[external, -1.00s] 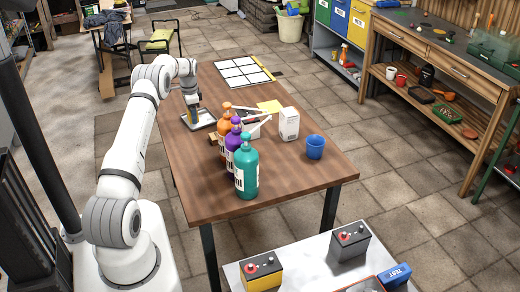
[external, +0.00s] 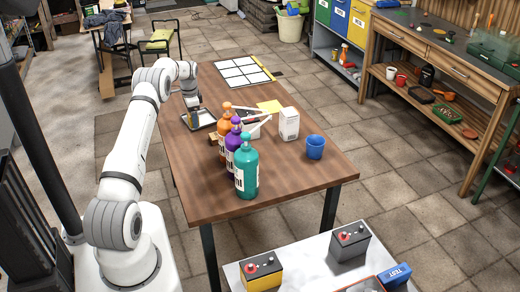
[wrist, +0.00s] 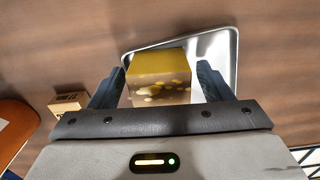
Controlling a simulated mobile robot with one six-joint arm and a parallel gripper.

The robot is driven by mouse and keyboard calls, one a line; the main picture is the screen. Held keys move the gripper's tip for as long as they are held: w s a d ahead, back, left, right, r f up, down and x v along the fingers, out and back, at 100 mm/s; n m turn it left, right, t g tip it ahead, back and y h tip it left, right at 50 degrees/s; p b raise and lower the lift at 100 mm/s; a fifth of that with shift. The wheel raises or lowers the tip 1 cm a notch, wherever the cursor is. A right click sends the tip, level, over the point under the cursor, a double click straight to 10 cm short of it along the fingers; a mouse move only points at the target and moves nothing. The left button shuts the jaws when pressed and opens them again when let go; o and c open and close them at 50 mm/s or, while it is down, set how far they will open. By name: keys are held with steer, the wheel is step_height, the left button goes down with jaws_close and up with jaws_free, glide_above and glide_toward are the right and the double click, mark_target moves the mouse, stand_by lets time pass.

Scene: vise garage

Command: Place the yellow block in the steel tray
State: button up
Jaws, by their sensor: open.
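The yellow block (wrist: 161,66) shows in the wrist view between my two fingers, with narrow gaps at its sides. Its face toward me has pale mottled patches. It stands over the left part of the steel tray (wrist: 232,62) and appears to rest in it; its lower edge is hidden by my gripper. My gripper (wrist: 160,88) is open around the block. In the external view my gripper (external: 194,118) points down at the tray (external: 209,120), near the table's left edge. The block is small and mostly covered there.
Orange, purple and teal bottles (external: 246,174) stand in a row nearer the camera. A small wooden block (wrist: 70,103) lies left of the tray in the wrist view. The table's front right is clear.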

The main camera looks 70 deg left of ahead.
steer(key=shift+r+p, duration=0.4)
steer(key=shift+r, duration=0.1)
step_height(320, 180, up, 12)
steer(key=b, duration=0.1)
steer(key=shift+r, duration=0.15)
steer(key=w+d+r, duration=0.5)
steer(key=w+d, duration=0.1)
steer(key=d, duration=0.2)
steer(key=w+d+r, duration=0.4)
steer(key=w+d, duration=0.1)
steer(key=d, duration=0.4)
steer(key=w+d+r+t, duration=0.1)
steer(key=d+r, duration=0.2)
steer(key=d, duration=0.5)
steer(key=w+d+r, duration=0.1)
steer(key=d+r, duration=0.1)
steer(key=d, duration=0.7)
steer(key=s+d+r, duration=0.2)
steer(key=s+d, duration=0.1)
steer(key=d, duration=0.8)
steer(key=s+d+f+t, duration=0.1)
steer(key=s+d+f, duration=0.2)
steer(key=s+d, duration=0.6)
steer(key=s+d+f, duration=0.3)
steer(key=s+d, duration=0.6)
steer(key=d, duration=0.2)
steer(key=shift+t, duration=0.4)
